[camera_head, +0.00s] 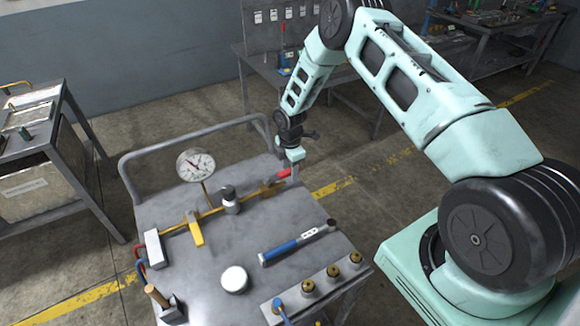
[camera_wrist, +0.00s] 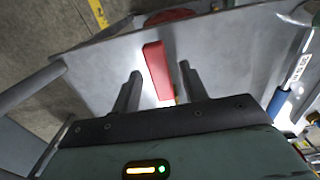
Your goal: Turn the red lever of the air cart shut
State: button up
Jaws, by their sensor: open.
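The red lever (camera_head: 284,174) sits at the right end of the brass pipe line on the grey air cart (camera_head: 215,255). In the wrist view the red lever (camera_wrist: 157,70) stands between my two fingers, with a gap on each side. My gripper (camera_wrist: 160,72) is open and holds nothing. In the head view my gripper (camera_head: 292,156) is just above and beside the red lever; its fingertips are hard to make out there. The lever's pivot is mostly hidden in the wrist view. A yellow lever (camera_head: 195,230) is further left on the same pipe.
A pressure gauge (camera_head: 196,164) rises from the pipe. A blue-handled tool (camera_head: 295,244), a white round cap (camera_head: 234,280) and a row of brass fittings (camera_head: 333,271) lie nearer. The cart's handrail (camera_head: 190,133) runs along the far side. A workbench (camera_head: 265,68) stands behind.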

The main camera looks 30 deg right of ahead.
grip_shut()
